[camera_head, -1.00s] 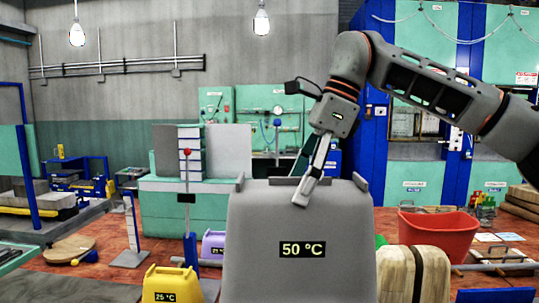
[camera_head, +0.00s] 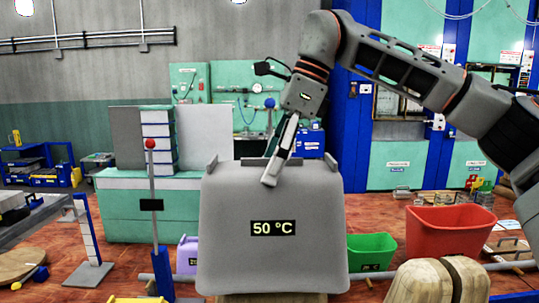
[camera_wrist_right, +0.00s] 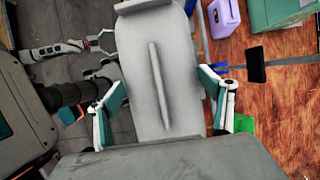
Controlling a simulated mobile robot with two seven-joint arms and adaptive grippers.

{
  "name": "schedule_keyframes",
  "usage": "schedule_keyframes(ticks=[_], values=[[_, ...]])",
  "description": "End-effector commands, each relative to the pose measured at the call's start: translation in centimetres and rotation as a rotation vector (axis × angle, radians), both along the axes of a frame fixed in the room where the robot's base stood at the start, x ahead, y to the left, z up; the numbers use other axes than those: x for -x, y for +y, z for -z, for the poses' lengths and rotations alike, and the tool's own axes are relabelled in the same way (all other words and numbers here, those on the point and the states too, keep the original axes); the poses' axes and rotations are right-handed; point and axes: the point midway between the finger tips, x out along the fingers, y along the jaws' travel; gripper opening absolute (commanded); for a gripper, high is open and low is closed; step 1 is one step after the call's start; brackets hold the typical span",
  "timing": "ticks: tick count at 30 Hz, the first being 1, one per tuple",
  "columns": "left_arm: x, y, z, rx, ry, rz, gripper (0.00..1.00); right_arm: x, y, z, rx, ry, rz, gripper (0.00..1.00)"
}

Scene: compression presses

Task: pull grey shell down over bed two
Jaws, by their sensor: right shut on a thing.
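The grey shell (camera_head: 272,205) with a "50 °C" label stands large in the middle of the head view, upright. My right gripper (camera_head: 275,165) reaches down from above and is shut on the shell at its top edge. In the right wrist view the pale grey shell (camera_wrist_right: 155,75) runs between the two fingers of the right gripper (camera_wrist_right: 165,108). A tan surface (camera_head: 270,298) shows just below the shell's lower edge; I cannot tell whether they touch. Bed two cannot be made out for certain. My left gripper is not in view in the head view.
A green bin (camera_head: 373,252) and a red bin (camera_head: 448,232) stand right of the shell. A tan rounded block with a dark band (camera_head: 412,283) is at the front right. A post with a red ball (camera_head: 151,144) and a purple case (camera_head: 187,256) stand left.

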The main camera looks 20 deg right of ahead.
Motion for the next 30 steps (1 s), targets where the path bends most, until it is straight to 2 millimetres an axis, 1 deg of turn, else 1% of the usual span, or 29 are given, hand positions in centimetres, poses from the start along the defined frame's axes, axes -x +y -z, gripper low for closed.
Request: schedule_keyframes(ticks=[12,24,30], values=[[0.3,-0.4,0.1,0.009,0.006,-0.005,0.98,0.1,0.0,5.3,-0.001,0.002,-0.001,0.38],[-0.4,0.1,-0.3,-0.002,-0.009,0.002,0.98,0.1,0.0,10.3,-0.001,0.001,0.000,0.38],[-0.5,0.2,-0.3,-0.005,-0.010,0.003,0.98,0.1,0.0,12.8,-0.001,0.001,-0.001,0.38]])
